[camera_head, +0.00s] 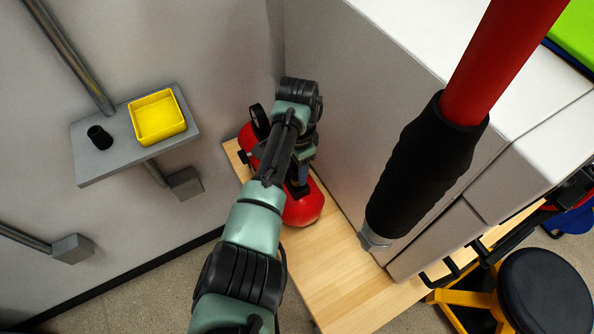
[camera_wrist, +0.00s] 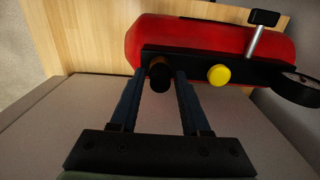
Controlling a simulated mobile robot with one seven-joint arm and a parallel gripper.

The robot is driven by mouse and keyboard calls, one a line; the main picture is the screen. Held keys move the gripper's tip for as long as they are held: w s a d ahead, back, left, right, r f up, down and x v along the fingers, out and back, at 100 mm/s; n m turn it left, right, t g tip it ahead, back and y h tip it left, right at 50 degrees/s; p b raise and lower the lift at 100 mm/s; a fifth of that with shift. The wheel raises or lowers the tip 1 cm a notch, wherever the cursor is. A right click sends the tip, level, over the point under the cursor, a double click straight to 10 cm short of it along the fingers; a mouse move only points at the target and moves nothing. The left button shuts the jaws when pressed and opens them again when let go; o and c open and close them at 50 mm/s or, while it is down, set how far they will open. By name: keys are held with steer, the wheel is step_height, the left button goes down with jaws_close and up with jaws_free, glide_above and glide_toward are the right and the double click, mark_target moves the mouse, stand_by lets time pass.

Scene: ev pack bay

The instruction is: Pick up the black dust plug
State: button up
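A short black round plug (camera_wrist: 160,78), which looks like the dust plug, sits at a brass-coloured fitting (camera_wrist: 157,58) on the black block of a red tank. In the wrist view my gripper (camera_wrist: 161,76) has its two blue fingers on either side of the plug, with narrow gaps that look clear. It looks open and holds nothing. In the head view my gripper (camera_head: 300,182) is low over the red tank (camera_head: 303,208), and my arm hides the plug there.
The block also carries a yellow knob (camera_wrist: 219,75), a gauge (camera_wrist: 297,87) and a black-topped lever (camera_wrist: 263,20). The tank rests on a wooden surface (camera_head: 350,287) beside a grey cabinet. A wall shelf (camera_head: 100,170) holds a yellow tray (camera_head: 157,139) and a black cylinder (camera_head: 99,137).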

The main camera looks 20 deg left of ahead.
jaws_close()
steer(key=shift+r, duration=0.1)
